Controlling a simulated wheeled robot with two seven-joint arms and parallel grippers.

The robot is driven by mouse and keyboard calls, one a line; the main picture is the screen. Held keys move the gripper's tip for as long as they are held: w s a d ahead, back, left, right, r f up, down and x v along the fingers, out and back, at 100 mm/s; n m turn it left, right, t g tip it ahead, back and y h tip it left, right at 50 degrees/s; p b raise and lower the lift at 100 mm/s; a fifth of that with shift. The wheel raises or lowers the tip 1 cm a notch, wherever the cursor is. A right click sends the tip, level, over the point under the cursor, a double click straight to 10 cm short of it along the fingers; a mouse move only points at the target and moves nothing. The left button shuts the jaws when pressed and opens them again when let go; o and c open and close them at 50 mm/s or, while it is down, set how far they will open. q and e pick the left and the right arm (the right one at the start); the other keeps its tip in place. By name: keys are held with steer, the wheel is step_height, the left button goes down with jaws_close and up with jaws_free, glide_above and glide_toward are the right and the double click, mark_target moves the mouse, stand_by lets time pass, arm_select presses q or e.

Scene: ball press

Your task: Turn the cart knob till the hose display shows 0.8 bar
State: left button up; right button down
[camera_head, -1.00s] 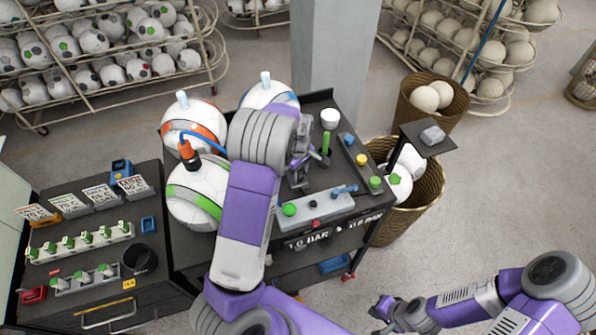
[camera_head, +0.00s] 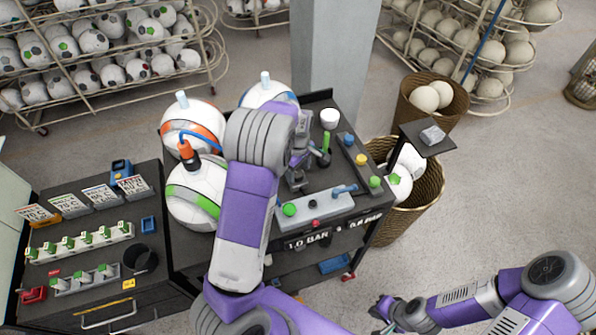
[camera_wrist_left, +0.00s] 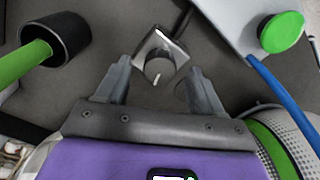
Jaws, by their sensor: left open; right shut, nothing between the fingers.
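My left gripper (camera_head: 298,180) reaches down over the black cart top (camera_head: 325,178). In the left wrist view its open fingers (camera_wrist_left: 160,78) stand on either side of a shiny metal knob (camera_wrist_left: 156,45) with a small white mark. I cannot tell whether they touch it. In the head view the knob is hidden by my arm. A blue hose (camera_head: 196,134) runs to an orange fitting (camera_head: 186,149) by the balls; no display reading is legible. My right gripper (camera_head: 378,310) is shut and empty, low at the right, away from the cart.
A grey box with a green button (camera_head: 289,209) sits at the cart's front, also in the wrist view (camera_wrist_left: 282,32). A black cup with a green handle (camera_wrist_left: 54,40) is left of the knob. Balls (camera_head: 195,190) stand left; a basket (camera_head: 432,190) stands right.

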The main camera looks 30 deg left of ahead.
mark_target(298, 174)
arm_select(q)
step_height(298, 174, up, 6)
steer(key=shift+r, duration=0.1)
stand_by(0.6)
